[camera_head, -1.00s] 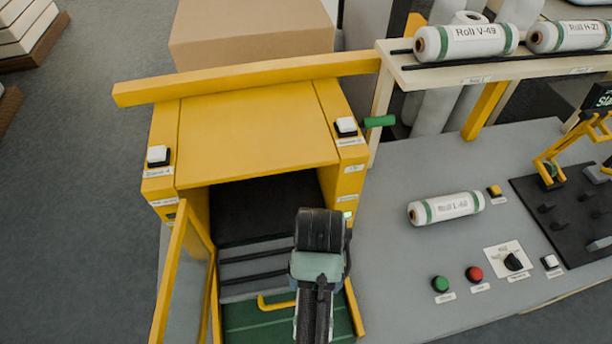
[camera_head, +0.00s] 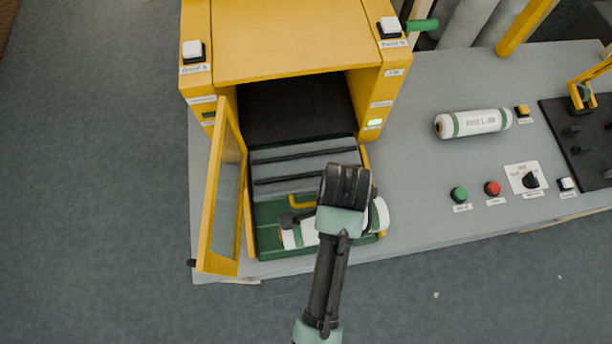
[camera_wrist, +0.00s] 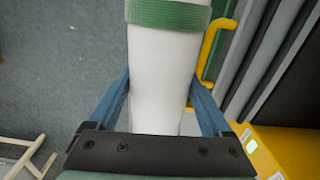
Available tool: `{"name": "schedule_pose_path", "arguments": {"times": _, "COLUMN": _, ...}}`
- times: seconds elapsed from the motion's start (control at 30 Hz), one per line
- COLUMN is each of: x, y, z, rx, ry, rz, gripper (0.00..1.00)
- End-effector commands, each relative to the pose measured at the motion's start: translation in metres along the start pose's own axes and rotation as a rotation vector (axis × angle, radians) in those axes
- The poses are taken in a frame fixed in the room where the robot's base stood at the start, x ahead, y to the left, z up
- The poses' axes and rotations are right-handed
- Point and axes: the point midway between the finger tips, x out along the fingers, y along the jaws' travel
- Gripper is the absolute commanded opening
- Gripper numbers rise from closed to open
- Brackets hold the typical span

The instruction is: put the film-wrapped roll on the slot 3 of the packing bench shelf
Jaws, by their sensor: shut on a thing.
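My gripper (camera_wrist: 160,88) is shut on a white roll with green bands (camera_head: 300,237), at the front of the yellow machine. In the wrist view the white roll (camera_wrist: 162,55) runs between the two blue fingers, with one green band near the top. My arm hides the roll's middle in the head view, and I cannot read a label on it. The roll is over the green deck (camera_head: 268,212); I cannot tell whether it touches it. The packing bench shelf and its slot 3 are not in view now.
The yellow machine (camera_head: 290,35) has its door (camera_head: 226,190) swung open at the left. Another roll, Roll L-48 or similar (camera_head: 473,123), lies on the grey bench (camera_head: 415,190). Green (camera_head: 459,194) and red (camera_head: 492,188) buttons and a dark knob (camera_head: 530,180) sit before it.

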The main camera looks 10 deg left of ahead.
Motion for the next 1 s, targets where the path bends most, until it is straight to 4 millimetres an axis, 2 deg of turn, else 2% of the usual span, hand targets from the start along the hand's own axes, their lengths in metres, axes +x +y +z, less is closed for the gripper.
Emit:
{"name": "schedule_pose_path", "arguments": {"times": 0.1, "x": 0.009, "y": 0.002, "z": 0.0, "rx": 0.036, "ry": 0.0, "rz": 0.001, "gripper": 0.2}}
{"name": "schedule_pose_path", "arguments": {"times": 0.3, "x": 0.045, "y": 0.003, "z": 0.0, "rx": 0.04, "ry": -0.001, "rz": 0.003, "gripper": 0.2}}
{"name": "schedule_pose_path", "arguments": {"times": 0.47, "x": 0.06, "y": 0.002, "z": 0.0, "rx": 0.04, "ry": 0.0, "rz": 0.001, "gripper": 0.2}}
{"name": "schedule_pose_path", "arguments": {"times": 0.7, "x": 0.092, "y": 0.002, "z": 0.0, "rx": 0.038, "ry": 0.0, "rz": 0.001, "gripper": 0.2}}
{"name": "schedule_pose_path", "arguments": {"times": 0.83, "x": 0.1, "y": 0.002, "z": 0.0, "rx": 0.039, "ry": 0.001, "rz": -0.001, "gripper": 0.2}}
{"name": "schedule_pose_path", "arguments": {"times": 1.0, "x": 0.1, "y": 0.002, "z": 0.0, "rx": 0.039, "ry": 0.001, "rz": -0.001, "gripper": 0.2}}
